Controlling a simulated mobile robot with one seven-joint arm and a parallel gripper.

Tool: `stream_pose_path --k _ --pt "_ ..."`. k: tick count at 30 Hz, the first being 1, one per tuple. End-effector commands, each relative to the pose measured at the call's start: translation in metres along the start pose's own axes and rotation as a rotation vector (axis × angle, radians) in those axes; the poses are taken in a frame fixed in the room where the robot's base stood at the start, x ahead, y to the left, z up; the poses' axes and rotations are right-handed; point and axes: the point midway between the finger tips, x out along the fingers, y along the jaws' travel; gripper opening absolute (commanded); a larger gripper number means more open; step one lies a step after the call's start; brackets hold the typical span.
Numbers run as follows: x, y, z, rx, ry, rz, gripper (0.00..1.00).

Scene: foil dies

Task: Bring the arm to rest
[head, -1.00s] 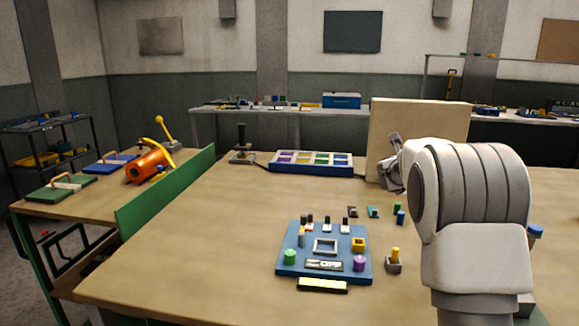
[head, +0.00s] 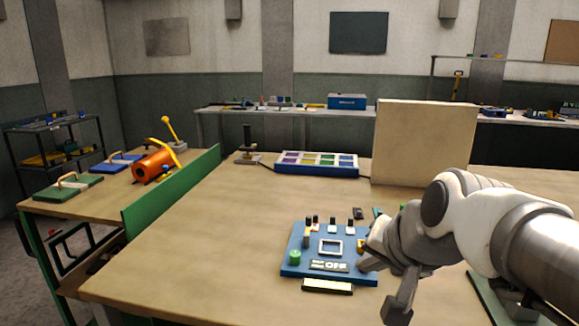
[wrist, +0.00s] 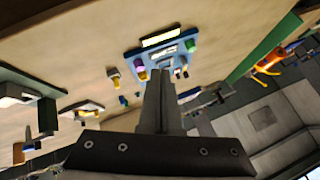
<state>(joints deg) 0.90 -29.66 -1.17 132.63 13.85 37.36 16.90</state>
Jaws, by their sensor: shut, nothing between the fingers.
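My arm reaches in from the right of the head view, and my gripper (head: 397,308) hangs low over the wooden table (head: 210,240), in front of the right part of a blue board (head: 294,271). In the wrist view the gripper fingers (wrist: 160,75) are together with nothing between them. The blue board carries a green knob (head: 295,257), a square frame (head: 330,247) and a plate reading OFF. Its right side is hidden by my arm in the head view.
An upright beige panel (head: 425,142) stands behind my arm. A tray with coloured compartments (head: 316,170) and a dark upright handle (head: 247,140) are at the back. A green divider (head: 172,192) edges the table's left. The left middle of the table is clear.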

Motion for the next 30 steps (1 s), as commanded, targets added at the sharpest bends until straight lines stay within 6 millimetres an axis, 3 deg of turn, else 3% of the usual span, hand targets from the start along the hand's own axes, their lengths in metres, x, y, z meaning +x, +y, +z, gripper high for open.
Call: stream_pose_path --k 3,8,24,30 --pt "-0.016 0.03 0.046 -0.231 -0.072 0.079 0.0" --pt "-0.032 0.073 0.096 -0.498 -0.174 0.182 0.0" --pt "-0.134 0.018 0.025 -0.505 -0.181 0.186 0.0" --pt "-0.163 0.002 0.005 -0.504 -0.18 0.186 0.0"
